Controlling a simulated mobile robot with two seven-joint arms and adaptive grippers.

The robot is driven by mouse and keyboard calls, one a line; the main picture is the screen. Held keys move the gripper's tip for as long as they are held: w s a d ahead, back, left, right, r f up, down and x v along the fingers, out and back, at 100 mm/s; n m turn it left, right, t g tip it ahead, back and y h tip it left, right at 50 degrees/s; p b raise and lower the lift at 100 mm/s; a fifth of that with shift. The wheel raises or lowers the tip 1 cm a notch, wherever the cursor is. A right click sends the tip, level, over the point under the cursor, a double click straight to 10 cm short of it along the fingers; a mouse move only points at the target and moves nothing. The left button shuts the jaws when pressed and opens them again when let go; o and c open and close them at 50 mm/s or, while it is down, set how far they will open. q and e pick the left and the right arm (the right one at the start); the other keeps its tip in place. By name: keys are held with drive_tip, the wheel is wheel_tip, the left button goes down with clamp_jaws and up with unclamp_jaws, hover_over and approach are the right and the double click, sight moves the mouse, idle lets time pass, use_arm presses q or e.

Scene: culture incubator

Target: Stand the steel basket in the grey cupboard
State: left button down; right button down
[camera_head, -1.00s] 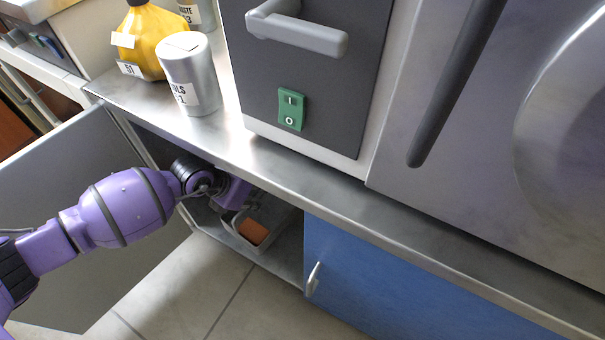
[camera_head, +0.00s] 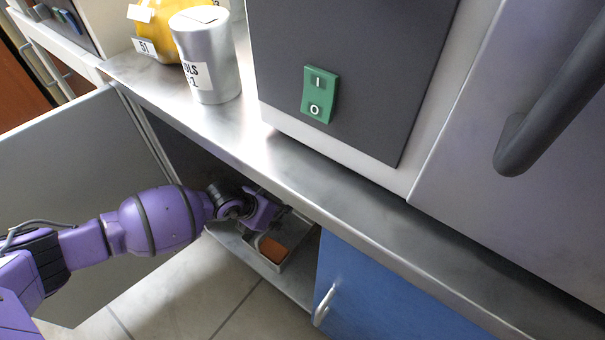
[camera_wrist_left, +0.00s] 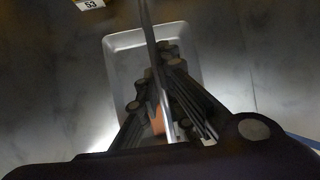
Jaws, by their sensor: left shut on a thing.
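The steel basket (camera_head: 297,254) is a shallow grey metal tray with an orange-brown block (camera_head: 273,249) in it. It is in the opening of the grey cupboard (camera_head: 70,165), just above or on its floor; I cannot tell which. In the left wrist view the basket (camera_wrist_left: 122,65) looks upright, with a thin handle crossing over it. My left gripper (camera_head: 284,212) is above the basket, partly under the counter edge. In the wrist view its fingers (camera_wrist_left: 158,75) are shut on the handle. The cupboard's deep inside is dark and mostly hidden by the counter. My right gripper is out of view.
The grey cupboard door stands open at the left, behind my arm. A blue door (camera_head: 375,300) closes the compartment to the right. The steel counter (camera_head: 330,175) overhangs the opening and carries a silver canister (camera_head: 208,60), a yellow bottle (camera_head: 160,35) and a large appliance (camera_head: 345,60).

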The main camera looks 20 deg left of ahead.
use_arm(q)
drive_tip(key=shift+w+r, duration=0.1)
drive_tip(key=shift+w, duration=0.05)
drive_tip(key=c, duration=1.9)
unclamp_jaws()
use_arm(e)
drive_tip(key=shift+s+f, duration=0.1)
